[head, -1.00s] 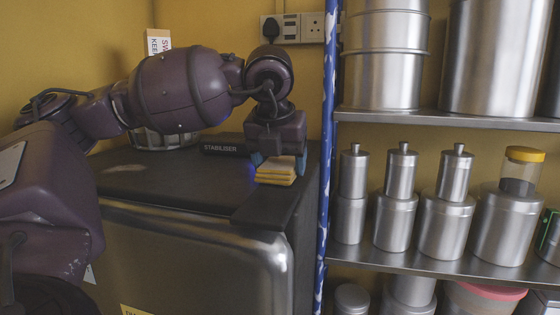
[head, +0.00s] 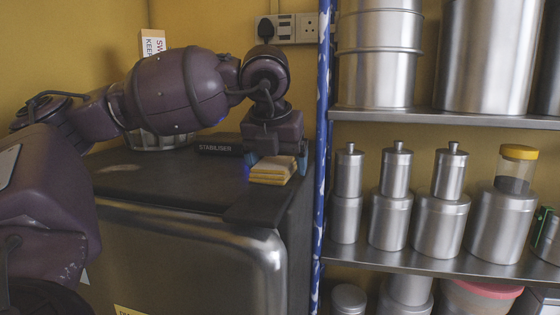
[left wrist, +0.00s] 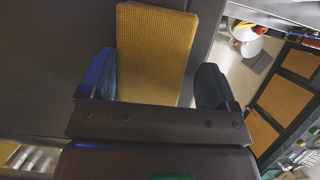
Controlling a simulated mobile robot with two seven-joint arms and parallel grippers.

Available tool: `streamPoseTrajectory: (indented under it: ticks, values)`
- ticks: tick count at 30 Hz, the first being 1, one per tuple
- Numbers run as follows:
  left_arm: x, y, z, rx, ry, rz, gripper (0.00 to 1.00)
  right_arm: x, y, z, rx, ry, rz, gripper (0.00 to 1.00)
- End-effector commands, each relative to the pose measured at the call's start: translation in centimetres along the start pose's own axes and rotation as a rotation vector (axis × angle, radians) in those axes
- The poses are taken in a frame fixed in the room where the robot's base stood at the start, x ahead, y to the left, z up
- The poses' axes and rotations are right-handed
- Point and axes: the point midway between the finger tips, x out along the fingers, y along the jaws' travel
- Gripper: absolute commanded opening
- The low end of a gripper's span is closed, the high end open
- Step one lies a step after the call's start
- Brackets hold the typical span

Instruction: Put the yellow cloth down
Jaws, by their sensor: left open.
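The yellow cloth (head: 272,170) is folded in a small stack on the dark top of the cabinet (head: 170,185), near its right end. My left gripper (head: 274,162) is just above and behind it, pointing down, with its blue-edged fingers apart. In the left wrist view the cloth (left wrist: 155,52) lies between the two open fingers of the left gripper (left wrist: 152,85), with a gap at its right side; its near end is hidden by the gripper body. My right gripper is not in view.
The box marked STABILISER (head: 220,148) lies behind the cloth to the left. A blue-and-white post (head: 322,130) and a shelf (head: 440,262) with several steel canisters stand close on the right. The cabinet top left of the cloth is mostly clear.

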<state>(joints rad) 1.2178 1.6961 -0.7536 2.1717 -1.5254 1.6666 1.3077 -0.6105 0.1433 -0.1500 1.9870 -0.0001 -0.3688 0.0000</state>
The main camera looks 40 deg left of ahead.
Motion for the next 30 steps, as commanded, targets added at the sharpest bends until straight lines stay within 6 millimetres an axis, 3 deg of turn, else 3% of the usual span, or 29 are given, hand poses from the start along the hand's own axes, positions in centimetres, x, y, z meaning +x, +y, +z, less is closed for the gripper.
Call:
streamPoseTrajectory:
  ticks: [3, 9, 21, 30]
  values:
    - [0.6, 0.3, -0.4, -0.001, 0.02, 0.018, 0.95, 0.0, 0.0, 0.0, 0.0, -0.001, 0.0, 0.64]
    - [-0.4, 0.2, -0.1, 0.0, 0.018, 0.016, 0.95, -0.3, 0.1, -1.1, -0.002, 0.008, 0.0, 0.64]
    - [-8.3, -0.1, 0.1, 0.001, 0.006, 0.005, 0.95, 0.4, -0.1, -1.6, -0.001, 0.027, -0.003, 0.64]
    - [-11.9, 0.0, 0.2, 0.001, 0.006, 0.005, 0.95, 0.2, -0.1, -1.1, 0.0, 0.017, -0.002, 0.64]
